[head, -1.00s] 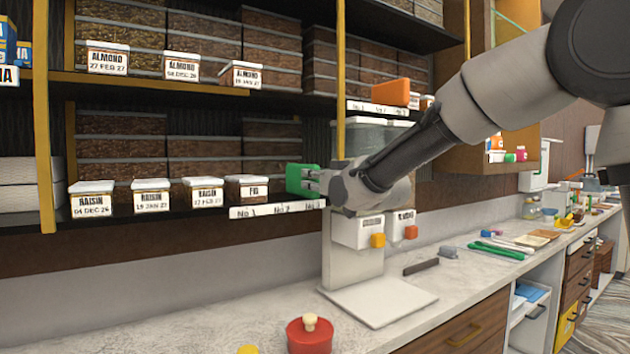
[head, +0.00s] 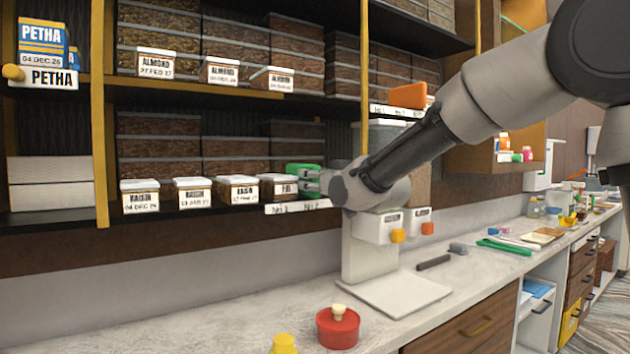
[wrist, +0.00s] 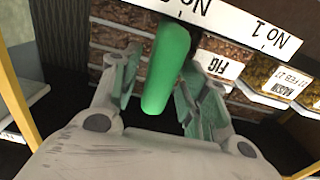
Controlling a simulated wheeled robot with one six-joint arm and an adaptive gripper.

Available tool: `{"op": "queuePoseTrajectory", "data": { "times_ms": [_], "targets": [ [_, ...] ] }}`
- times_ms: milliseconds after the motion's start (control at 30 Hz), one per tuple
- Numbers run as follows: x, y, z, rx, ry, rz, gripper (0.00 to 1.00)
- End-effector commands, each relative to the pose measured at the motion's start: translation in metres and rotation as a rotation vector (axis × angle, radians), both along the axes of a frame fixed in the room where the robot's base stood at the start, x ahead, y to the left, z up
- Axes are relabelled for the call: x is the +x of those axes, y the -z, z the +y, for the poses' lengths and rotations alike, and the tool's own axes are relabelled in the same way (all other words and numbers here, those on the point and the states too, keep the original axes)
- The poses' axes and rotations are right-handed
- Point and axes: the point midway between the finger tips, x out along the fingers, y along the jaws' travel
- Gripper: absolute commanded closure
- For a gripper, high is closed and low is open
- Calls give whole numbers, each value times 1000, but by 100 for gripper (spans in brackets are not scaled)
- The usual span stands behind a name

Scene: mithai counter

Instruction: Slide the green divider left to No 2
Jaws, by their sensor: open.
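The green divider (head: 303,168) stands on the lower shelf, just right of the FIG tub (head: 284,186). My gripper (head: 316,181) is at the divider's front and partly covers it. In the wrist view, the divider (wrist: 168,65) lies between the open fingers of my gripper (wrist: 160,92), which are spread on either side and not clamped on it. The label strip (head: 297,207) shows No 1 and No 2; its right end is behind my gripper. In the wrist view, the divider is beside the cut-off second label of the strip (wrist: 225,20).
RAISIN tubs (head: 192,194) line the shelf to the left. A white dispenser (head: 378,228) stands below my gripper, and a red lidded pot (head: 338,328) is on the counter. An orange block (head: 408,95) is on the shelf above.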

Motion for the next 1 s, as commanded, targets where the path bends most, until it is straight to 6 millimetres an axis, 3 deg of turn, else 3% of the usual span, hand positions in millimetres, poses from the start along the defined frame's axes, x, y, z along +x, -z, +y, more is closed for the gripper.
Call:
{"op": "queuePoseTrajectory", "data": {
  "times_ms": [333, 700, 1000],
  "targets": [
    [-10, -1, -7, 1, 0, -1, 55],
    [-75, -1, -50, 1, 0, -2, 55],
    [-99, 0, -67, 0, 0, 0, 55]
  ]
}}
